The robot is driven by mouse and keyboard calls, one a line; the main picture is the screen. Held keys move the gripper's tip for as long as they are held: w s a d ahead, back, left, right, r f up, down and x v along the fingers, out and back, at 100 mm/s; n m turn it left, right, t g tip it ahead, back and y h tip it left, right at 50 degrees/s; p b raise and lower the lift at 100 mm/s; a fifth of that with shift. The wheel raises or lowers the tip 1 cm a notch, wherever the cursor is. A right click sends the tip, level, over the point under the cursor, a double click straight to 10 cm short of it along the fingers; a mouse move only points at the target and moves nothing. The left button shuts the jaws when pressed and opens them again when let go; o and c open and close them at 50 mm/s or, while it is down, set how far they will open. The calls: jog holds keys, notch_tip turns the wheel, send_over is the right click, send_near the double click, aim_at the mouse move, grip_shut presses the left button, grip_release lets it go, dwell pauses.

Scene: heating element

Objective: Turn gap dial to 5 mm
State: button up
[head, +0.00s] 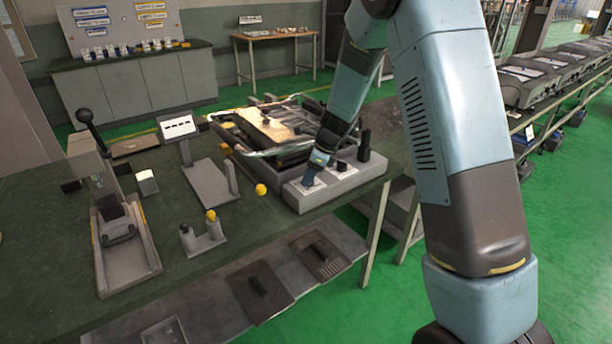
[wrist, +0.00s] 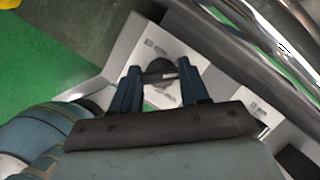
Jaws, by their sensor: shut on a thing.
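The gap dial (wrist: 160,72) is a dark round knob with a light mark, on a white label plate (wrist: 157,45) in the wrist view. My gripper (wrist: 162,76) has one finger on each side of the dial and is shut on it. The marks on the plate are too small to read. In the head view my gripper (head: 312,176) points down at the left end of the grey control panel (head: 300,200) at the front of the machine. The dial is hidden there by the gripper.
A black lever (head: 364,146) stands at the panel's right end. A shiny rail (head: 262,152) borders the machine bed close behind the gripper. A yellow ball knob (head: 261,189) is left of the panel. A lever press (head: 121,215) stands on the bench's left.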

jog(key=n+g, duration=0.2)
jog(key=n, duration=0.3)
jog(key=shift+a+f, duration=0.1)
jog(key=shift+f, duration=0.05)
jog(key=shift+s, duration=0.1)
dwell(0.3)
jog(key=o, duration=1.1)
jog(key=shift+c, duration=0.2)
jog(key=shift+r, duration=0.2)
jog(key=shift+w+d+r, duration=0.2)
jog(key=shift+w+r, duration=0.05)
jog(key=v, duration=1.3)
